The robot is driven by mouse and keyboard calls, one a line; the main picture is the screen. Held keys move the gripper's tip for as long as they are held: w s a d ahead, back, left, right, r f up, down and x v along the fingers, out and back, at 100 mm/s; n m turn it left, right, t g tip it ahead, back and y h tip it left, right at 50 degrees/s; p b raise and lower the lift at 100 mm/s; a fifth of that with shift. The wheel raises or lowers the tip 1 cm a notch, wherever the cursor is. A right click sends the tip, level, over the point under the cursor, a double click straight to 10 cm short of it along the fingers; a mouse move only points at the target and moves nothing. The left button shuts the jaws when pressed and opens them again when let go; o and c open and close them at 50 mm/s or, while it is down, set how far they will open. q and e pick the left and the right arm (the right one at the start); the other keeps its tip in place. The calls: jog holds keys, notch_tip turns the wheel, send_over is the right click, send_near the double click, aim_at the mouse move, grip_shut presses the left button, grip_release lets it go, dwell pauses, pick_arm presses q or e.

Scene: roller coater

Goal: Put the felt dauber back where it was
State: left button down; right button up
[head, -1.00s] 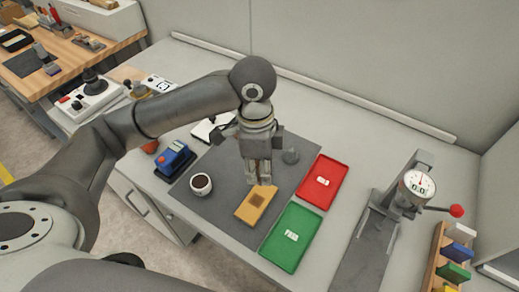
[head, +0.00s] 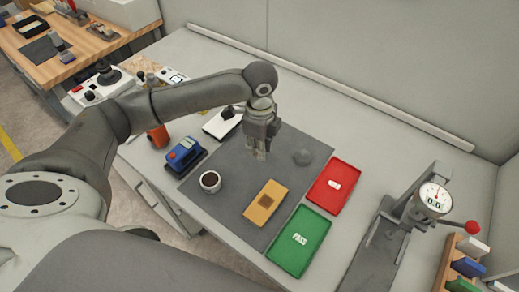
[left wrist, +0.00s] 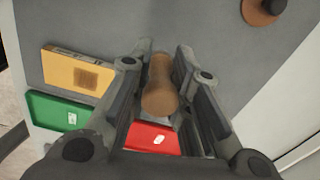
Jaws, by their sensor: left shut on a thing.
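My left gripper (head: 258,152) hangs over the back middle of the dark grey mat (head: 222,160), behind the yellow block. In the left wrist view the gripper (left wrist: 165,85) is shut on a brown, wooden-looking piece with a rounded end, likely the felt dauber (left wrist: 160,95). A white cup with dark contents (head: 210,181) stands on the mat, left of the block. My right gripper is not in view.
A red tray (head: 345,172) and a green PASS tray (head: 310,222) lie to the right. A round grey piece (head: 303,157) sits near the mat's back right. A blue device (head: 184,153) stands left, a dial gauge (head: 434,197) far right. The back strip of table is clear.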

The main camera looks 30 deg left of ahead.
pick_arm(q)
jog(key=shift+w+a+f, duration=0.35)
jog(key=shift+w+f, duration=0.3)
jog(key=shift+f, duration=0.2)
jog(key=shift+w+a+f+p, duration=0.1)
jog(key=shift+f+p, duration=0.25)
notch_tip(320, 180, down, 2)
jog(key=shift+f+p, duration=0.15)
jog(key=shift+p, duration=0.4)
jog(key=shift+f, duration=0.25)
jog(key=shift+f, duration=0.15)
jog(key=c, duration=1.3)
grip_release()
jog(key=shift+c, duration=0.2)
